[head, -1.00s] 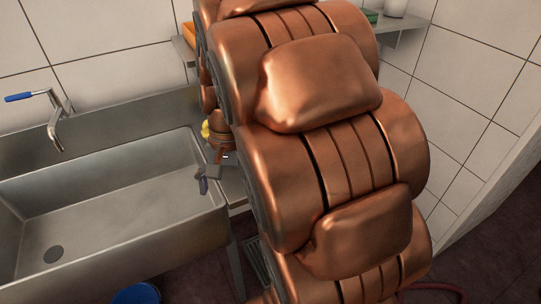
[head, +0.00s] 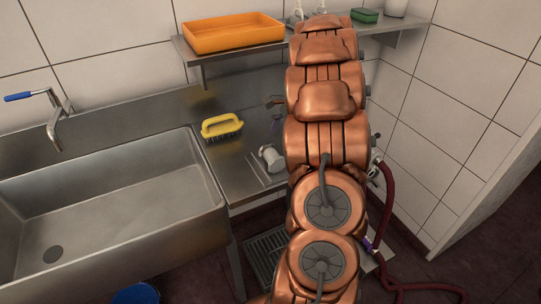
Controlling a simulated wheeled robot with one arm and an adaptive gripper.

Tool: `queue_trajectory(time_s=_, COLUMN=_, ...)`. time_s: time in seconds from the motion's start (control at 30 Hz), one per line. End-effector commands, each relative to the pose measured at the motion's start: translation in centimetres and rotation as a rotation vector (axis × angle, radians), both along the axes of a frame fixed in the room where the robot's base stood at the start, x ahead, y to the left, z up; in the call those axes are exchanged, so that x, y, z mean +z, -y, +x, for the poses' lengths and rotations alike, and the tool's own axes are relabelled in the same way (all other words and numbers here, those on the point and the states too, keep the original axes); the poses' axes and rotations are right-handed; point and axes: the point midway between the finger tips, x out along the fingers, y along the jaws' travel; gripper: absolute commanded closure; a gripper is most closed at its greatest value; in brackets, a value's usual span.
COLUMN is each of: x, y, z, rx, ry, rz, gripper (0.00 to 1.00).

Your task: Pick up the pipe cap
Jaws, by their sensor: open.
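I cannot make out the pipe cap for sure. A small whitish, rounded piece (head: 271,157) lies on the steel counter just left of my arm, and I cannot tell if it is the cap. My gripper (head: 276,104) is mostly hidden behind my copper-coloured arm. Only a small dark part of it shows at the arm's left edge, over the back of the counter. It is open, and I see nothing held in it. The area behind my arm is hidden.
A yellow-handled brush (head: 222,126) lies on the counter (head: 232,180) beside the steel sink (head: 110,205). A shelf (head: 235,49) above bears an orange tray (head: 232,33) and a green item (head: 365,15). A dark red hose (head: 388,205) runs down at the right.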

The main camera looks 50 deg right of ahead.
Motion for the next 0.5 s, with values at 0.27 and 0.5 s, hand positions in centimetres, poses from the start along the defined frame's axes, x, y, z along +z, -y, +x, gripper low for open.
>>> queue_trajectory(time_s=0.27, x=-2.0, y=-0.7, z=0.3, rx=-0.006, ry=-0.001, rz=0.005, gripper=0.00)
queue_trajectory(time_s=0.5, x=-4.1, y=-1.3, z=0.9, rx=-0.005, ry=-0.001, rz=0.002, gripper=0.00)
